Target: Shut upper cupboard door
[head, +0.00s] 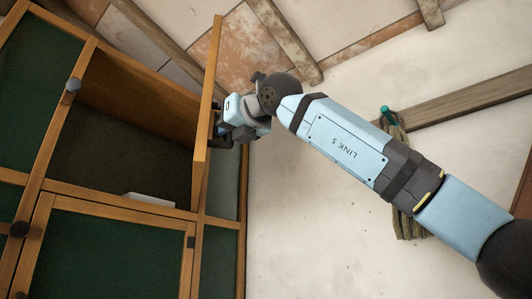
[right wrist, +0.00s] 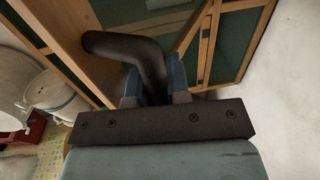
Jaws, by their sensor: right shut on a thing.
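The upper cupboard door (head: 209,110) stands open, seen nearly edge-on in the head view. It sticks out from the wooden cupboard (head: 61,135), whose upper compartment is open to view. My right gripper (head: 221,127) is at the outer face of this door. In the right wrist view, a dark curved handle (right wrist: 148,62) runs between the blue fingers of my right gripper (right wrist: 155,88), which are shut on it. The fingertips are partly hidden in the head view. My left gripper is in neither view.
A lower door (head: 110,250) with a green panel is closed. A white item (head: 149,200) lies in the open compartment. A green-handled bundle (head: 397,165) hangs on the wall to the right. White pots (right wrist: 50,92) and a red object (right wrist: 22,127) show at the left of the wrist view.

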